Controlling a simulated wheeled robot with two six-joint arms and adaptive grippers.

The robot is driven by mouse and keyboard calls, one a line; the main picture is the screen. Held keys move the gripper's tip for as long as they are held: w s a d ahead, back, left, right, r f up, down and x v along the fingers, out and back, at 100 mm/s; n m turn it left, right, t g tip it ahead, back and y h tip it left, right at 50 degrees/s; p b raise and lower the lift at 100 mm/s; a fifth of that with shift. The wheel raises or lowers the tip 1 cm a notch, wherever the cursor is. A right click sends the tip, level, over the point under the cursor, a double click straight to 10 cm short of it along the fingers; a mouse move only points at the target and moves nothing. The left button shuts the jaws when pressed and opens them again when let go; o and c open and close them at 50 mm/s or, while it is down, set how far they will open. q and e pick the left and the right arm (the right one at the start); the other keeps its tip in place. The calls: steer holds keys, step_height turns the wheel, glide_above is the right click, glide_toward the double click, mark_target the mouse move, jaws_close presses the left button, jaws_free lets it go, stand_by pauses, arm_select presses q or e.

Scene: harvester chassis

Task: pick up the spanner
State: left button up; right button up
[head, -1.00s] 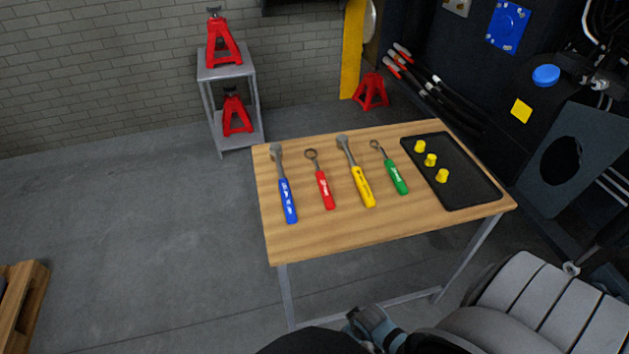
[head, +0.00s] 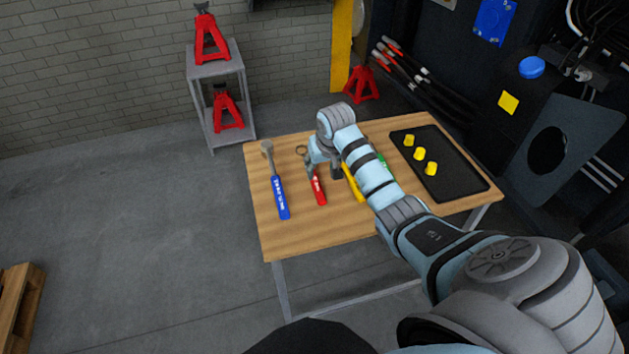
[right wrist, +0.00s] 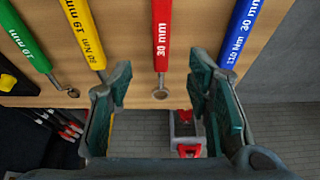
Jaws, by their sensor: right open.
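Two ring-ended spanners lie on the wooden table (head: 290,240): one with a red handle (head: 318,191), one with a green handle (head: 385,164). My right gripper (head: 323,172) is open and empty over the red spanner. In the right wrist view, the red spanner's shank and ring show between the two fingers (right wrist: 160,80). In the head view my right arm hides most of the green spanner. My left gripper is not in view.
A blue-handled wrench (head: 281,198) lies left of the red spanner, a yellow-handled one (head: 353,185) right of it, partly hidden by my arm. A black tray (head: 455,178) with yellow pieces is at the right. A grey shelf (head: 215,68) with red stands is behind.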

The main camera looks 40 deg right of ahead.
mark_target(317, 184)
steer(key=b+x, duration=0.2)
steer(key=x, duration=0.3)
steer(key=b+x, duration=0.1)
steer(key=x, duration=0.4)
steer(key=shift+s+a+f+b, duration=0.1)
steer(key=shift+a+f+b, duration=0.05)
steer(key=shift+f+b, duration=0.25)
steer(key=shift+r, duration=0.1)
jaws_close()
